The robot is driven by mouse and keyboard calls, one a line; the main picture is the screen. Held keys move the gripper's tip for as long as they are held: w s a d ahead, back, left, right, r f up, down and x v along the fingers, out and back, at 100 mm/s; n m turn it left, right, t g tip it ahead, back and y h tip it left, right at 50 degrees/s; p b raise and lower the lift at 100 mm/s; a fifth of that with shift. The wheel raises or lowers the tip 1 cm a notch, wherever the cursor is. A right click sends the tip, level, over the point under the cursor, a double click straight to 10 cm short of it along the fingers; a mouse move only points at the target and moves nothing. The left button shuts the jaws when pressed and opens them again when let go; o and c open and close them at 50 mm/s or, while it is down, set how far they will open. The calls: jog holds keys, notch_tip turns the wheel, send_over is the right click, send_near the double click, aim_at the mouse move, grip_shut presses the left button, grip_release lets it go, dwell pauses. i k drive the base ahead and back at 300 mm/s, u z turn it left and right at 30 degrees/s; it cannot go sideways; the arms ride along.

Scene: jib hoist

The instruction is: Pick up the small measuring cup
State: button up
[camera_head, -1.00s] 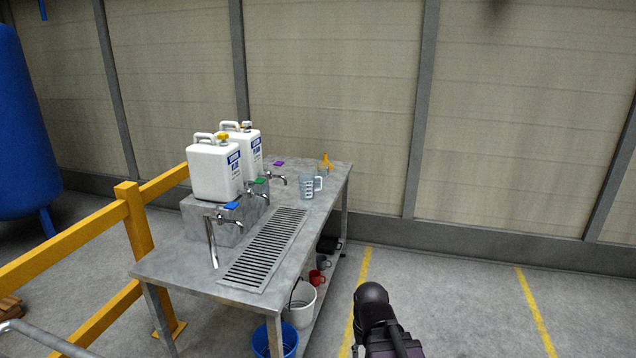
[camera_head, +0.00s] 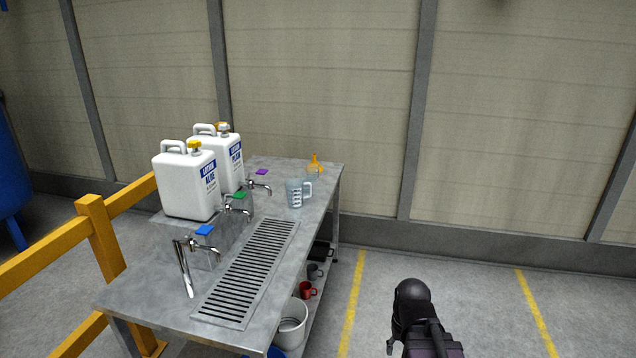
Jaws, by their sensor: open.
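A clear measuring jug (camera_head: 296,195) with white markings and a handle on its right stands upright on the steel table, right of the taps. On the lower shelf are a red cup (camera_head: 306,291) and a grey cup (camera_head: 314,271), both with handles. I cannot tell for certain which of these vessels is the small measuring cup. A dark part of my arm shows at the lower right, over the floor and apart from the table. My gripper is not in view.
The steel table (camera_head: 137,292) bears two white canisters (camera_head: 183,190), several taps and a drain grate (camera_head: 245,275). An orange funnel (camera_head: 314,163) stands at the back. A white bucket (camera_head: 291,326) is below. A yellow rail (camera_head: 98,225) stands left; the floor right is clear.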

aim_at(307, 179)
jog(key=z, duration=0.45)
jog(key=i, duration=1.5)
jog(key=u, duration=0.4)
jog(key=i, duration=0.75)
jog(key=u, duration=0.35)
